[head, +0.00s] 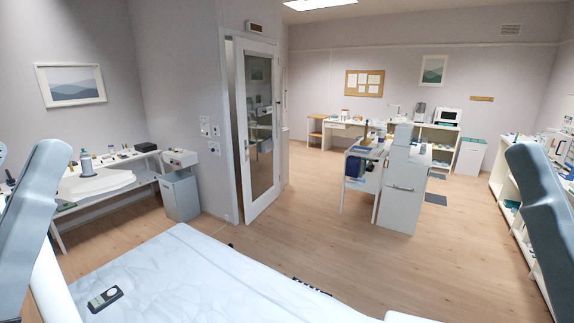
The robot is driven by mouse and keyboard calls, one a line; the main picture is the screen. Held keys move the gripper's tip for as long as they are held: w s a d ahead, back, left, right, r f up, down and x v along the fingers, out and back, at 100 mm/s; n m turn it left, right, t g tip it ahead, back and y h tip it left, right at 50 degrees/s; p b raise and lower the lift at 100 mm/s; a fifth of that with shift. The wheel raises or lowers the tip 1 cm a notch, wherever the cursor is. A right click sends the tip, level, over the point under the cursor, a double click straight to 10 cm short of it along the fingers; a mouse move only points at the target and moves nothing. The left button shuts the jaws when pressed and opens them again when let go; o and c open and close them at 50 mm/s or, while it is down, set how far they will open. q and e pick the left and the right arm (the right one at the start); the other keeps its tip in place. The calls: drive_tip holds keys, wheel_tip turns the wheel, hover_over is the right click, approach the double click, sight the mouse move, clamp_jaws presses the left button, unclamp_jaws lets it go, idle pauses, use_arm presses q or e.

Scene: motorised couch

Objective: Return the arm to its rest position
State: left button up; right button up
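My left arm shows as grey-blue links along the left edge of the head view. My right arm shows as a grey-blue link along the right edge. Neither gripper is in the picture, so I cannot see their fingers. The couch (190,266) has a pale, wrinkled cover and fills the bottom of the view. A dark handset with a light face (105,299) lies on the couch near its left side.
A side table (100,199) with bottles and small items stands at the left, beside a grey bin (181,196). A glazed door (262,130) stands behind the couch. A white cabinet (397,195) stands mid-room, shelves (520,215) at the right.

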use_arm(q)
wheel_tip(320, 180, up, 23)
drive_tip(key=p, duration=1.8)
drive_tip(key=shift+f+p, duration=0.2)
drive_tip(key=shift+p, duration=0.2)
drive_tip(key=o, duration=0.7)
drive_tip(key=shift+w+a, duration=0.1)
drive_tip(key=shift+a, duration=0.05)
